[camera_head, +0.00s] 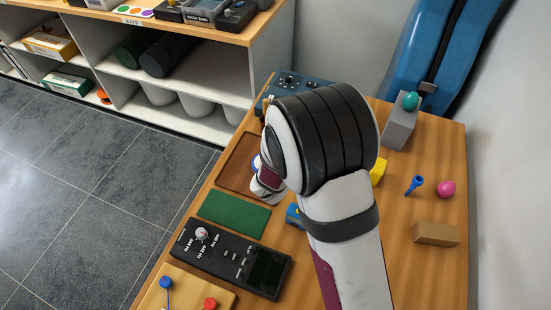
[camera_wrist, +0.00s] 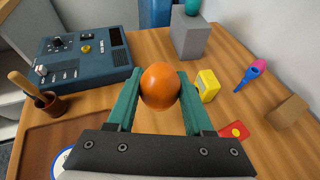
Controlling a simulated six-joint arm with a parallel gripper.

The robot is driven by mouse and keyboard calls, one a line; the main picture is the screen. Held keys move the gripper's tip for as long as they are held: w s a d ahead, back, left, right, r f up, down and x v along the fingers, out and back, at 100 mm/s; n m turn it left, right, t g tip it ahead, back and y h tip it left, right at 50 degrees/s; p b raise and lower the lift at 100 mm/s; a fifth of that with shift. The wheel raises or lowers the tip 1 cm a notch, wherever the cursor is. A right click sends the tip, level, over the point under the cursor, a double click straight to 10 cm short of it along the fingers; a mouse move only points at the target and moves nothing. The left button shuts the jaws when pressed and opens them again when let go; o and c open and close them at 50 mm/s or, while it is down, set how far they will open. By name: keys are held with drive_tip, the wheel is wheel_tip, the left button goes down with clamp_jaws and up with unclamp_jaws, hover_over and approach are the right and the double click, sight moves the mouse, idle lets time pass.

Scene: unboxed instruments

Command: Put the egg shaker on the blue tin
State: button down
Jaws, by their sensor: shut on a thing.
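My gripper (camera_wrist: 157,82) has its two green fingers shut on an orange, rounded egg-like thing, which I take to be the egg shaker (camera_wrist: 160,87). It sits between the fingertips, above the wooden table. In the head view my wrist hides the fingers and the orange thing. A round thing with a white face and blue rim, possibly the blue tin (camera_wrist: 61,164), shows at the lower left of the wrist view, by the brown tray. In the head view part of it (camera_head: 256,162) shows beside my wrist. Most of it is hidden.
A grey block (camera_head: 399,127) carries a teal egg (camera_head: 410,101). The brown tray (camera_head: 236,170), green mat (camera_head: 233,212) and black device (camera_head: 230,258) lie left.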

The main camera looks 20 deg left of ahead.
drive_tip(key=shift+n+t+y, duration=0.3)
drive_tip(key=shift+n+y, duration=0.4)
drive_tip(key=shift+y, duration=0.1)
drive_tip(key=a+f, duration=0.2)
drive_tip(key=a, duration=0.3)
drive_tip(key=s+a+f, duration=0.1)
drive_tip(key=a+f, duration=0.1)
drive_tip(key=a, duration=0.3)
drive_tip(key=s+a+f, duration=0.1)
drive_tip(key=a, duration=0.4)
drive_tip(key=shift+a+f, duration=0.1)
drive_tip(key=shift+f, duration=0.3)
drive_tip(key=shift+s+a+f, duration=0.1)
drive_tip(key=shift+a+f, duration=0.05)
drive_tip(key=shift+f, duration=0.95)
drive_tip(key=shift+a+f, duration=0.15)
drive_tip(key=shift+f, duration=0.95)
drive_tip(key=shift+c, duration=1.4)
unclamp_jaws()
drive_tip(key=shift+f, duration=0.1)
